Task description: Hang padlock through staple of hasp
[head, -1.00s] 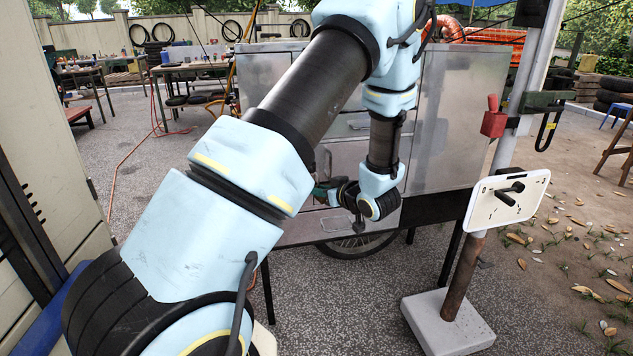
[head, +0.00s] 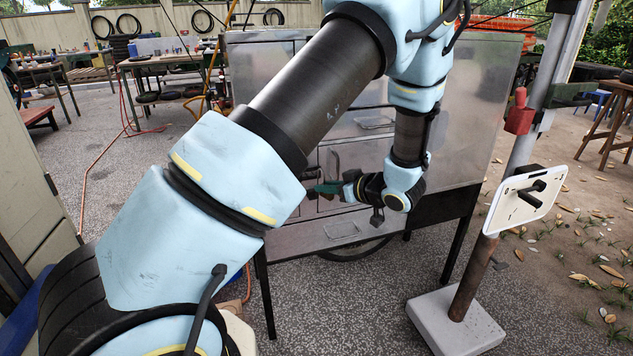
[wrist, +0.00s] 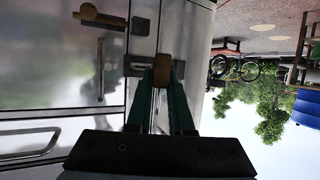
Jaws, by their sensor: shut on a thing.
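My gripper (wrist: 163,88) has green fingers, shut on a small brass-coloured padlock (wrist: 162,69) in the wrist view. The padlock's shackle cannot be made out. The metal cart (head: 470,125) stands in front of me in the head view. In the wrist view, a dark fitting (wrist: 133,66) on the cart's face appears just left of the padlock and looks like part of the hasp. Whether they touch, and where the staple is, I cannot tell. In the head view my green fingers (head: 325,188) are close to the cart's front, and the padlock is not clear there.
A drawer handle (head: 341,230) sits low on the cart. To the right, a post on a pale block base (head: 455,322) carries a white plate (head: 522,199) with a black peg. A red object (head: 519,112) hangs above it. A pale cabinet (head: 35,150) stands at the left.

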